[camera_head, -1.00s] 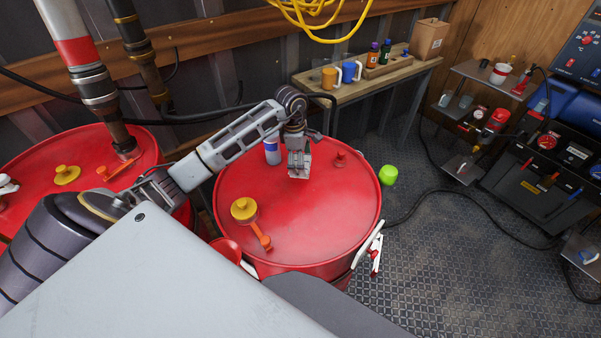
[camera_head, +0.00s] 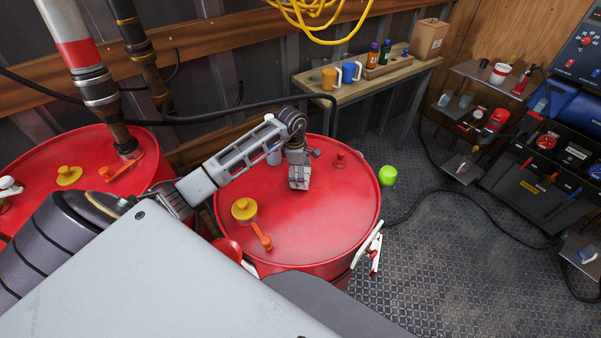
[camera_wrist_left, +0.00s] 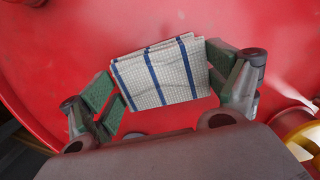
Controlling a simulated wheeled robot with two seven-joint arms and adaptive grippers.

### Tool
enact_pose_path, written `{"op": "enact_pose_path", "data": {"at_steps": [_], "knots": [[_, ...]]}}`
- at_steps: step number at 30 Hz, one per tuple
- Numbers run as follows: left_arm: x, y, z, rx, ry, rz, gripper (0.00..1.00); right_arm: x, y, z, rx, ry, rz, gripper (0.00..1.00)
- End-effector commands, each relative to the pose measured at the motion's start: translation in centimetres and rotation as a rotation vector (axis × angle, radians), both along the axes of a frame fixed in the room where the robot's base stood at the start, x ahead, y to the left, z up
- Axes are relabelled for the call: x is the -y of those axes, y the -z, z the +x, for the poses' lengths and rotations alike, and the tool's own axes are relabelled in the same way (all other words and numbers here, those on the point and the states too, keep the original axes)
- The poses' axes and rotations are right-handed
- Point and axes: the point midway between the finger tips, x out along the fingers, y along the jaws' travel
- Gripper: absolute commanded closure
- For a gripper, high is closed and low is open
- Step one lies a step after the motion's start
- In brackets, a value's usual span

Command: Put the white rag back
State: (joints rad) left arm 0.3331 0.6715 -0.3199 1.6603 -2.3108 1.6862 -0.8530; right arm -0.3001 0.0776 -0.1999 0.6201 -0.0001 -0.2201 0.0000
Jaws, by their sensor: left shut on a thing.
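The white rag (camera_wrist_left: 165,78) is a folded cloth with blue stripes. In the left wrist view it sits between the two green-padded fingers of my left gripper (camera_wrist_left: 168,84), which is shut on it. The red drum top lies behind the rag; I cannot tell whether they touch. In the head view my left gripper (camera_head: 299,180) hangs over the right-hand red drum (camera_head: 320,235), and the rag is hard to make out there. My right gripper is out of view.
The drum top carries a yellow cap (camera_head: 244,208) with an orange lever (camera_head: 262,238), a small red cap (camera_head: 341,158) and a can (camera_head: 273,155) partly behind my arm. A wooden bench (camera_head: 325,92) stands behind. The drum top's right side is clear.

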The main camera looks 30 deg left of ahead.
Motion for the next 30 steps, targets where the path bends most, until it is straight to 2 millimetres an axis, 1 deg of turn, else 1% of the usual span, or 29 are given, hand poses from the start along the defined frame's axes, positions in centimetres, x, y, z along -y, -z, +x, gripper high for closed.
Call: {"op": "enact_pose_path", "data": {"at_steps": [9, 15, 16, 18, 30], "knots": [[-0.06, 0.31, 0.03, 0.001, 0.0, 0.002, 0.3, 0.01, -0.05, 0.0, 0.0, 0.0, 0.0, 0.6], [-0.04, 0.68, 0.02, 0.001, 0.0, 0.001, 0.3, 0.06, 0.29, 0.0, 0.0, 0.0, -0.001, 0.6], [-0.02, 0.67, 0.01, 0.001, 0.0, 0.001, 0.09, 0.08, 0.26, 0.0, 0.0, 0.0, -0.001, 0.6], [-0.01, 0.62, 0.02, 0.001, 0.0, 0.0, 0.0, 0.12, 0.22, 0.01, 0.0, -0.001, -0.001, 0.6], [-0.03, 0.56, 0.02, 0.001, 0.0, 0.001, 0.0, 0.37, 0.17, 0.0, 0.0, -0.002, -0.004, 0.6]]}}
